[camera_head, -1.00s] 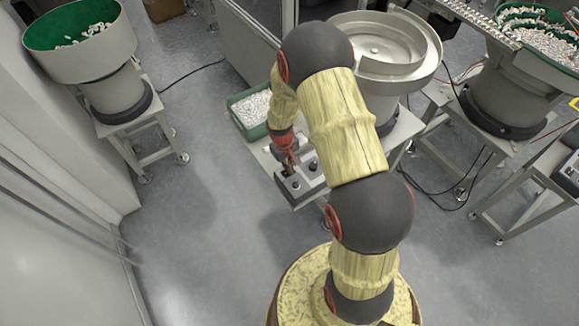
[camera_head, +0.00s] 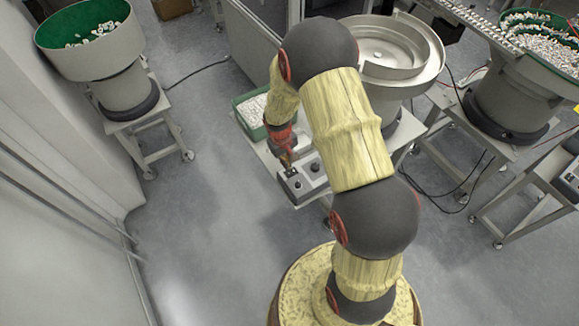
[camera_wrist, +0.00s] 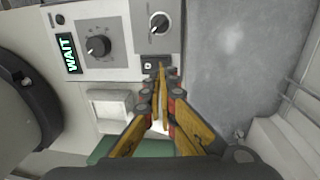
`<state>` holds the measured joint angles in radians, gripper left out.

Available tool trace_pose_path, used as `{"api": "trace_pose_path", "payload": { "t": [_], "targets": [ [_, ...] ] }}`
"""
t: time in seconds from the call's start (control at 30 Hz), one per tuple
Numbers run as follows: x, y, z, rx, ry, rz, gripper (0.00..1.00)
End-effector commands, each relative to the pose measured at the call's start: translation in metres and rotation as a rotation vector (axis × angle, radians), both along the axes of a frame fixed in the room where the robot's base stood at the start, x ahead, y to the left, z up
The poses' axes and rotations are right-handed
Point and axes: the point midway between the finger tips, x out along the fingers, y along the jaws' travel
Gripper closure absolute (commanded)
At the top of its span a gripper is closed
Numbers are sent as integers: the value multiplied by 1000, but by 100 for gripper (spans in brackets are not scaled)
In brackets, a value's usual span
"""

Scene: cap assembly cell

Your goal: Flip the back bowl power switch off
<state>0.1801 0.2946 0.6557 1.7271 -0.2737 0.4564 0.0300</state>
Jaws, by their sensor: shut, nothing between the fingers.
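My gripper (camera_wrist: 161,70) is shut and empty. Its fingertips are right beside the switch in the wrist view and overlap its edge; I cannot tell whether they touch. In the head view my gripper (camera_head: 288,167) points down at the left end of the control box (camera_head: 305,183), and the switch is hidden.
The back bowl (camera_head: 385,50) stands behind my arm. A green bin of white parts (camera_head: 240,101) sits beside the box. Another bowl feeder (camera_head: 90,50) stands at the left, and one (camera_head: 520,75) at the right. The floor (camera_head: 210,220) left of the box is clear.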

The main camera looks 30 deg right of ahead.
Motion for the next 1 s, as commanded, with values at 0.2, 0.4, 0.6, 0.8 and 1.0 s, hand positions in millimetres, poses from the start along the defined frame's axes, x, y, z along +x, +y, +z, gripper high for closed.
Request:
{"api": "trace_pose_path", "payload": {
  "t": [0.2,0.4,0.6,0.8,1.0],
  "targets": [
    [1,6,50,-1,-6,0,100],
    [1,9,80,-1,-5,1,100],
    [0,11,91,0,-3,-1,100],
    [0,11,91,0,-3,-1,100],
    [1,10,91,-1,-4,-1,100]
  ]
}}
